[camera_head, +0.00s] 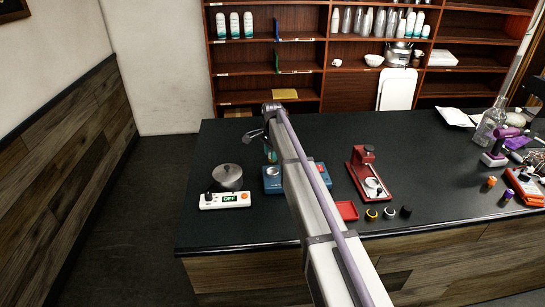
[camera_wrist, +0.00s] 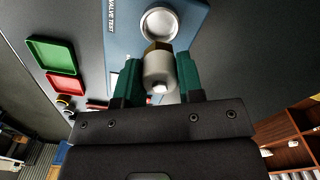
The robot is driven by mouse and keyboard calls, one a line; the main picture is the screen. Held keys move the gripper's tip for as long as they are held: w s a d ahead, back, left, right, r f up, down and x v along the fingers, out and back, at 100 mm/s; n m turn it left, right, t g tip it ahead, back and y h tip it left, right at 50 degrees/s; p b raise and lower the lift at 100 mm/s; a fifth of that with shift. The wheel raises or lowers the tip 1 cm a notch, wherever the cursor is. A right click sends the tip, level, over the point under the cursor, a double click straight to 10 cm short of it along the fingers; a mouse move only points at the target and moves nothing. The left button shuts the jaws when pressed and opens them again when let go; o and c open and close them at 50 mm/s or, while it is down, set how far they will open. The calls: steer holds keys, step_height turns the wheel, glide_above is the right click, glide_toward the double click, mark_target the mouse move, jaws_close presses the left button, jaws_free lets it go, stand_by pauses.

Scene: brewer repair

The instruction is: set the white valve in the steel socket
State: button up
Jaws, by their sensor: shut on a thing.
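My gripper (camera_wrist: 160,82) has green fingers shut on the white valve (camera_wrist: 158,70), which has a brass hex collar at its far end. The steel socket (camera_wrist: 159,23) is a bright ring on the blue "VALVE TEST" panel (camera_wrist: 120,60). In the wrist view the valve's brass end lies just below the ring in the picture; I cannot tell whether they touch. In the head view my gripper (camera_head: 270,153) is over the back edge of the blue panel (camera_head: 271,185), and the valve cannot be made out.
A lidded metal pot (camera_head: 227,177) and a white unit reading OFF (camera_head: 225,201) stand left of the panel. A red press (camera_head: 368,178), a red tray (camera_head: 346,210) and several small caps are to the right. A green tray (camera_wrist: 52,54) shows in the wrist view.

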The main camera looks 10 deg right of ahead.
steer(key=b, duration=0.4)
glide_above(272, 173)
steer(key=shift+d+f, duration=0.1)
steer(key=shift+f, duration=2.1)
steer(key=shift+f+b, duration=0.3)
steer(key=shift+b, duration=0.2)
steer(key=shift+f+b, duration=0.45)
steer(key=shift+f, duration=0.25)
steer(key=shift+f+b, duration=0.2)
steer(key=shift+b, duration=0.2)
steer(key=o, duration=1.5)
step_height(272, 173, up, 9)
steer(key=p, duration=0.8)
steer(key=shift+f, duration=0.2)
steer(key=shift+s+f, duration=0.1)
